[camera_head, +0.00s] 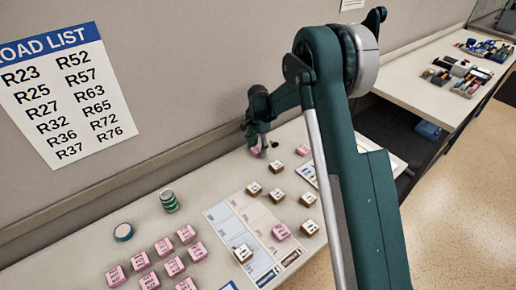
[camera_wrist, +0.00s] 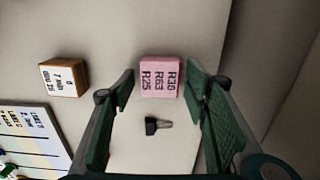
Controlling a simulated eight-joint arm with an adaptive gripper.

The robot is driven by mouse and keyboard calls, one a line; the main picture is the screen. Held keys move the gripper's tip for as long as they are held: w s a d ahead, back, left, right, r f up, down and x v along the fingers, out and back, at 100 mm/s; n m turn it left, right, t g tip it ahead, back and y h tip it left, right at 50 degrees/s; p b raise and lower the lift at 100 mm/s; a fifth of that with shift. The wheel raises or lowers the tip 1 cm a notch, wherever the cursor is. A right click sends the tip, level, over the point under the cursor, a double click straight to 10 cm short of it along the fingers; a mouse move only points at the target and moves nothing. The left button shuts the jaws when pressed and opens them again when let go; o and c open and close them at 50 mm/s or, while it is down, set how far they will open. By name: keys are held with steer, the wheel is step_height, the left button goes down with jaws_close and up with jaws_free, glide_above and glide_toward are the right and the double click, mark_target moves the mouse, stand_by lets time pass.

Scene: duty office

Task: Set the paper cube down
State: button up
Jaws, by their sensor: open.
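A pink paper cube (camera_wrist: 160,77) printed R25, R63 and R30 shows in the wrist view, between the ends of my gripper's fingers (camera_wrist: 161,90). The fingers are apart, with a gap visible on both sides of the cube. In the head view my gripper (camera_head: 259,143) points down near the wall at the back of the table, with a pink cube (camera_head: 255,151) at its tip. The cube appears to rest on the table surface. Its underside is hidden.
A small black key-like piece (camera_wrist: 158,126) lies close to the cube. A brown-sided cube (camera_wrist: 64,77) stands to its left. Several pink cubes (camera_head: 140,261), a green can (camera_head: 169,201), a round teal item (camera_head: 123,232) and a printed sheet (camera_head: 222,213) occupy the table.

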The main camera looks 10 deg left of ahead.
mark_target(258, 148)
step_height(258, 148, up, 12)
steer(key=shift+p, duration=0.4)
stand_by(0.7)
steer(key=shift+r, duration=0.1)
steer(key=s+d+r+n+t, duration=0.3)
steer(key=s+d+r+n, duration=0.1)
steer(key=s+d+r, duration=1.8)
steer(key=s+d+n+t, duration=0.1)
steer(key=s+d, duration=0.3)
steer(key=s, duration=0.4)
steer(key=s+d+f+n+t, duration=0.1)
steer(key=s+d, duration=0.3)
steer(key=s, duration=0.5)
steer(key=s+d+n+t, duration=0.2)
steer(key=s+d+n, duration=0.1)
steer(key=s, duration=0.6)
steer(key=shift+d+f, duration=0.15)
steer(key=shift+d, duration=0.3)
